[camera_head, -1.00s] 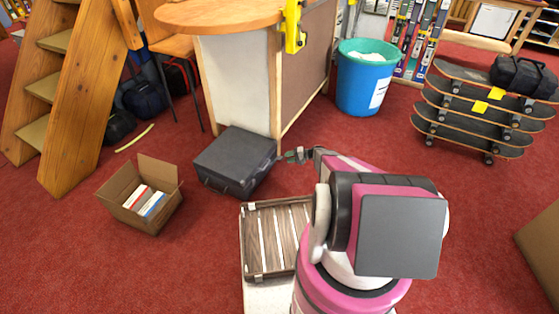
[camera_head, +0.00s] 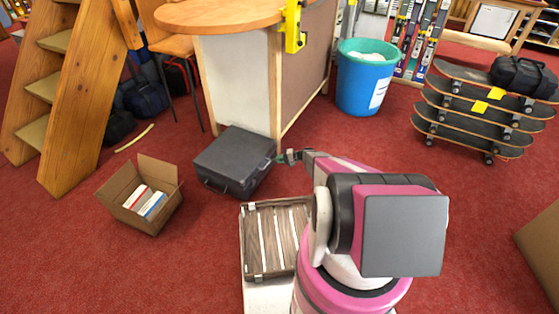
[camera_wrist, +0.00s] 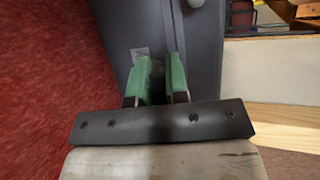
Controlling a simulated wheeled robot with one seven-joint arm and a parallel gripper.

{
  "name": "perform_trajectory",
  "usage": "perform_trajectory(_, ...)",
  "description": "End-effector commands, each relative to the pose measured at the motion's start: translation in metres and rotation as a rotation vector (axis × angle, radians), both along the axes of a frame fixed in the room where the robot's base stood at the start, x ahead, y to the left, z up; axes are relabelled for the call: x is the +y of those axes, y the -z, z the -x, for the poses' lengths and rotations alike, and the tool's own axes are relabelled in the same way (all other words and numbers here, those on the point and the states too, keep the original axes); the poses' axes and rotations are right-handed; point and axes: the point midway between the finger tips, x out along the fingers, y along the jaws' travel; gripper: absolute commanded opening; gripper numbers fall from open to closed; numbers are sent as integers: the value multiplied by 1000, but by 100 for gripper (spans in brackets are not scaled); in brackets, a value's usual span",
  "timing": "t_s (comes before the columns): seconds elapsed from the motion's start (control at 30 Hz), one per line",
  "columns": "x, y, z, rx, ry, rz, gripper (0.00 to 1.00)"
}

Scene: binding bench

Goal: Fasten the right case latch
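A dark grey case (camera_head: 235,160) lies shut-looking on the red carpet, against the counter's corner. It also fills the upper middle of the wrist view (camera_wrist: 203,55). My gripper (camera_head: 283,157) is at the case's right side in the head view. In the wrist view its two green fingers (camera_wrist: 163,72) point at the case with a narrow gap between them. A small light grey plate (camera_wrist: 140,51), perhaps a latch part, shows just beyond the left fingertip. I cannot tell whether the fingers touch it or how the right latch stands.
A cardboard box (camera_head: 130,205) with books stands left of the case. The wooden counter (camera_head: 237,85) rises close behind it. A blue bin (camera_head: 362,90) stands farther back.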

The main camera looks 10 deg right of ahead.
Motion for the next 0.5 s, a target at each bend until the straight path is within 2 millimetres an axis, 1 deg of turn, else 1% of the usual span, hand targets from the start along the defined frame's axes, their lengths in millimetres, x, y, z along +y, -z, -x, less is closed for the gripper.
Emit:
perform_trajectory(0.23,4,-5,-2,18,-4,26,0)
perform_trajectory(0.5,17,-16,-11,137,-5,190,0)
